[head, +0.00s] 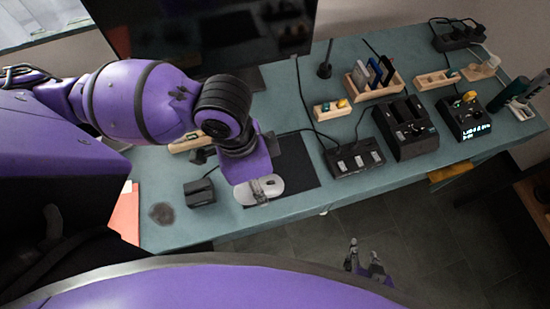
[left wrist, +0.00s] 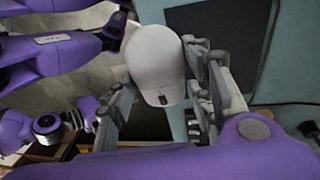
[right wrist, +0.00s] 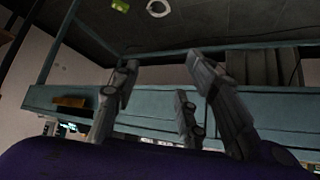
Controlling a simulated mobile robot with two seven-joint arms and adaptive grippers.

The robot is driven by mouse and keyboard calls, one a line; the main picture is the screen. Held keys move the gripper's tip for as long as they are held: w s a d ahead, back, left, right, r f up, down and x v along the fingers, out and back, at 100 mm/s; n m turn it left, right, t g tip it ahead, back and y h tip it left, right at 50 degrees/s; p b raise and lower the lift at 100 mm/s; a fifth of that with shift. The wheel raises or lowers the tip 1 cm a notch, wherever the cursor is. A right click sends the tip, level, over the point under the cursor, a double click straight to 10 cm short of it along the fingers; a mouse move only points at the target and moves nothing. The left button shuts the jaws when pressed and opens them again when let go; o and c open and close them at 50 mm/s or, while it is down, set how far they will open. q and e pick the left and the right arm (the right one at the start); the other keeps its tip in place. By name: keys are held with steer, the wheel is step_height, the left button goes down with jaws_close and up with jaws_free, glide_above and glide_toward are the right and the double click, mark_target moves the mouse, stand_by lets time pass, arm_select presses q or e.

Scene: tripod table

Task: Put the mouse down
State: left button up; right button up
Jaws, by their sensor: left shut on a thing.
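The white mouse (head: 259,189) is in my left gripper (head: 266,187) near the front edge of the table (head: 225,232). In the left wrist view the mouse (left wrist: 157,58) sits between the grey fingers of my left gripper (left wrist: 160,95), which is shut on it. The mouse overlaps the left front part of the dark mouse pad (head: 298,165); I cannot tell whether it touches the pad. My right gripper (head: 366,262) hangs in front of the table, low and empty. In the right wrist view its fingers (right wrist: 172,95) are spread apart.
A small black box (head: 199,192) stands left of the mouse. A black switch box (head: 355,158) is right of the pad, with a larger black dock (head: 407,128) beyond. A monitor (head: 215,40) stands behind. A red-orange folder (head: 125,215) lies at the left edge.

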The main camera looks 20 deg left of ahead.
arm_select(q)
steer(key=w+f, duration=0.2)
steer(key=w, duration=0.1)
steer(key=w+f, duration=0.3)
steer(key=w+f+b, duration=0.1)
steer(key=w+f, duration=0.1)
steer(key=w, duration=0.2)
steer(key=shift+a+f, duration=0.1)
steer(key=shift+f, duration=0.2)
steer(key=shift+w+f, duration=0.35)
steer(key=shift+f, duration=1.5)
steer(key=shift+f, duration=0.1)
steer(key=shift+f, duration=0.1)
steer(key=o, duration=1.2)
steer(key=shift+c, duration=0.2)
